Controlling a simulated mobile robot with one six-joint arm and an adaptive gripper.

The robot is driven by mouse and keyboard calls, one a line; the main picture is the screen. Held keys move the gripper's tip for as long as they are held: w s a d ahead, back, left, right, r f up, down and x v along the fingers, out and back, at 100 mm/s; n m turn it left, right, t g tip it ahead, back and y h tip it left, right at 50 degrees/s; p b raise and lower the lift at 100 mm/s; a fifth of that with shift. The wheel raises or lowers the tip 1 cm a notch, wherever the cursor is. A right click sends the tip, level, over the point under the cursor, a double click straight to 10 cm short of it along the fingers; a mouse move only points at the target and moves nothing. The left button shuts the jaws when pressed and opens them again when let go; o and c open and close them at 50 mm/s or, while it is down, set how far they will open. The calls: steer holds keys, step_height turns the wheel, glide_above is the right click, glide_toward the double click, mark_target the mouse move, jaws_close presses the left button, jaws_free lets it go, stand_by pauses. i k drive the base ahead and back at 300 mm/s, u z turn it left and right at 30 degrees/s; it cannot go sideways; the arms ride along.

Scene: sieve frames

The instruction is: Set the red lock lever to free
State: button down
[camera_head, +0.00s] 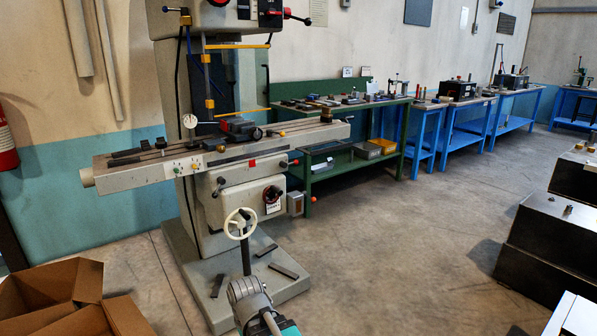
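Several red-tipped controls show on the grey milling machine (225,195), and I cannot tell which one is the lock lever. A small lever with a red knob (293,162) sticks out at the right below the machine's table. A lever with a red ball (286,13) is on the head at the top. No free or locked marking can be read. My grey and teal arm (250,300) rises from the bottom edge. A narrow dark part (245,257) stands above it, below the pale handwheel (240,223). My gripper's fingers cannot be made out, nor any contact.
Open cardboard boxes (50,292) stand at the lower left. Dark blocks (550,235) stand at the right. A green workbench (345,165) and blue benches (465,130) line the back wall. Loose bars (284,271) lie on the machine's base. The floor right of the machine is clear.

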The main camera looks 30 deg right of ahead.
mark_target(282, 164)
steer(key=i, duration=1)
steer(key=u, duration=0.15)
